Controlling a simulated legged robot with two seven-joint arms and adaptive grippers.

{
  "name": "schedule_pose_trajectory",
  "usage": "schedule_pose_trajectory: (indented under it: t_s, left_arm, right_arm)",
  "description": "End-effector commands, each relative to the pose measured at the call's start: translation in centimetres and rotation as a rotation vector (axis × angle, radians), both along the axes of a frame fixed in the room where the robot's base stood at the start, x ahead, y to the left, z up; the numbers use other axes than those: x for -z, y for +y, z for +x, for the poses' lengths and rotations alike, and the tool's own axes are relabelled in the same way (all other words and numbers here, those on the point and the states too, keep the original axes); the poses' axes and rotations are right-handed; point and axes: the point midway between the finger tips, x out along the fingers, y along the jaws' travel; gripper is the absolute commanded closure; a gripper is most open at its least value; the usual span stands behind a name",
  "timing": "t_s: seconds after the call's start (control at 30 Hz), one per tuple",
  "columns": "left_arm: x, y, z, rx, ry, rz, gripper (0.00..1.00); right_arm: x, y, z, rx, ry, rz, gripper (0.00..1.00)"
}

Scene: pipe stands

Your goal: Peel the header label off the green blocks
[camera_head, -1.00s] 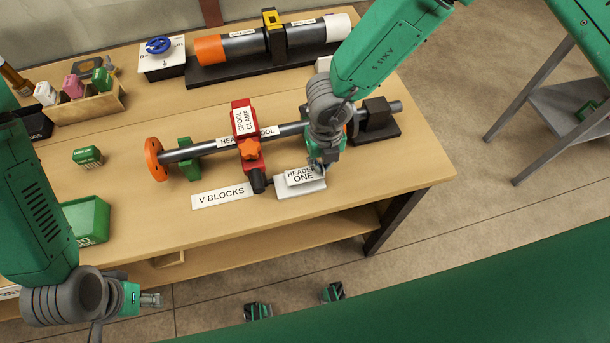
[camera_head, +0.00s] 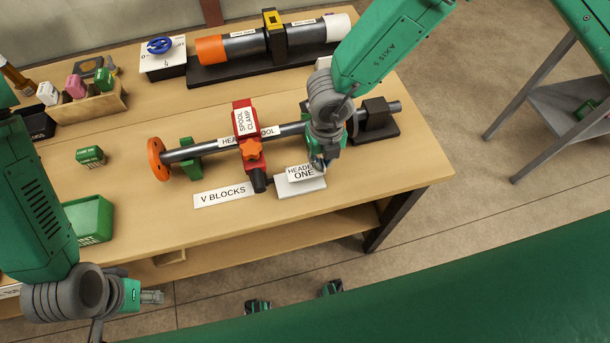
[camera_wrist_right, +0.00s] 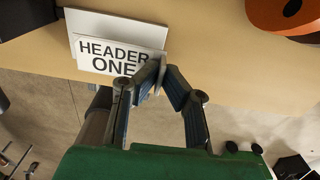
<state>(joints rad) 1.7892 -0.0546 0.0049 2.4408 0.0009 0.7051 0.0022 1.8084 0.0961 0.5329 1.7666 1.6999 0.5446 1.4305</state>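The white HEADER ONE label (camera_head: 300,173) stands over a white plate (camera_head: 302,187) near the table's front edge. My right gripper (camera_head: 318,163) is at the label's right end. In the right wrist view its fingertips (camera_wrist_right: 162,74) come together at the right edge of the label (camera_wrist_right: 105,57) and appear shut on it. A green block (camera_head: 190,158) is under the left part of the header pipe; another green block (camera_head: 89,156) sits alone at the left. My left gripper (camera_head: 152,297) hangs empty in front of the table; its finger opening is unclear.
A red spool clamp (camera_head: 248,145) grips the pipe just left of the label. The V BLOCKS sign (camera_head: 224,194) lies beside the plate. A green bin (camera_head: 88,219) stands at the left. An orange flange (camera_head: 157,159) ends the pipe. The table's right front corner is clear.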

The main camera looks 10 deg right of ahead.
Motion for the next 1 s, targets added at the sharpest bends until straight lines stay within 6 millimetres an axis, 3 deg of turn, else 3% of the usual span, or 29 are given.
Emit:
schedule_pose_trajectory:
  t_s: [0.27,0.53,1.0]
  left_arm:
    - [-2.2,0.0,0.0,0.000,0.000,0.000,0.60]
    - [-3.0,0.0,0.0,0.000,0.000,0.000,0.60]
    - [-3.1,0.0,0.0,0.000,0.000,0.000,0.60]
  right_arm:
    - [-2.5,0.0,0.0,0.000,-0.001,0.001,1.00]
    - [-4.5,0.0,0.1,0.001,-0.001,0.001,1.00]
    - [-4.7,0.0,0.0,0.000,0.000,0.000,1.00]
